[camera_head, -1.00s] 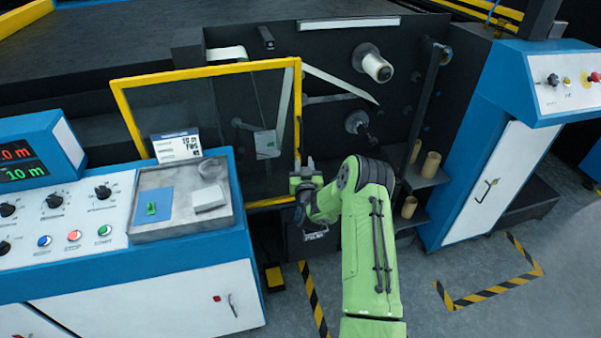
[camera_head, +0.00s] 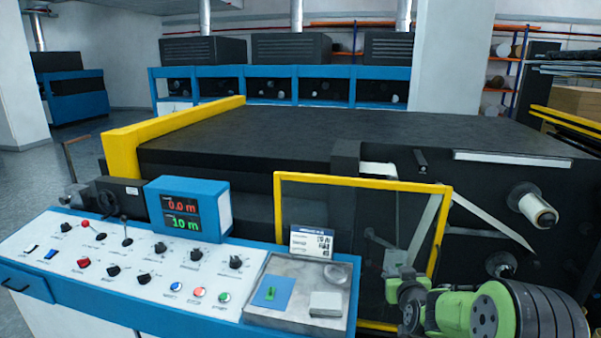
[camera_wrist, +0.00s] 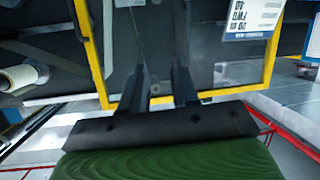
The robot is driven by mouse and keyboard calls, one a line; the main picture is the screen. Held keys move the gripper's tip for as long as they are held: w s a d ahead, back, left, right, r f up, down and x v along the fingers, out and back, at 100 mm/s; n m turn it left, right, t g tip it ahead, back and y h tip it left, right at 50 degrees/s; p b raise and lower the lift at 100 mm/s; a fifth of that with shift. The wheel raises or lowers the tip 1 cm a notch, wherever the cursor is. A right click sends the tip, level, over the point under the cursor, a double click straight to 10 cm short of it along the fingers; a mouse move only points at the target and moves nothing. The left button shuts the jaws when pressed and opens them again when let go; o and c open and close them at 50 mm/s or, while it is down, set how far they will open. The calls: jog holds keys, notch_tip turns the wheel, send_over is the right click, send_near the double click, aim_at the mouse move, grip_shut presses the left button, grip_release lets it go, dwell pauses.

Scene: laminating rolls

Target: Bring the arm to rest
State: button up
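My gripper (camera_head: 402,282) shows in the lower right of the head view, in front of the lower right part of the yellow-framed clear guard (camera_head: 364,182). In the wrist view the two dark fingers of my gripper (camera_wrist: 157,88) stand apart with nothing between them. The guard's yellow frame (camera_wrist: 92,52) lies beyond the fingers there. My green arm is bent behind the gripper, and most of it is cut off by the bottom edge of the head view.
The control panel (camera_head: 138,259) with a display (camera_head: 187,208) stands left of my arm. A metal tray (camera_head: 257,312) at its right end holds a blue card (camera_head: 273,291) and a pale block (camera_head: 325,304). A white roll (camera_head: 537,210) sits on the dark machine face at right.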

jog(key=s+a+r+n+g+y, duration=0.1)
jog(key=s+a+r+g, duration=0.1)
jog(key=s+a+r, duration=0.5)
jog(key=s+a+r+g, duration=0.2)
jog(key=s+g, duration=0.1)
jog(key=s, duration=0.9)
jog(key=s+a+f+g, duration=0.1)
jog(key=s+a+g, duration=0.1)
jog(key=s, duration=1.9)
jog(key=shift+s+f+m+g+y, duration=0.3)
jog(key=shift+f+m+g, duration=0.1)
jog(key=shift+g, duration=0.5)
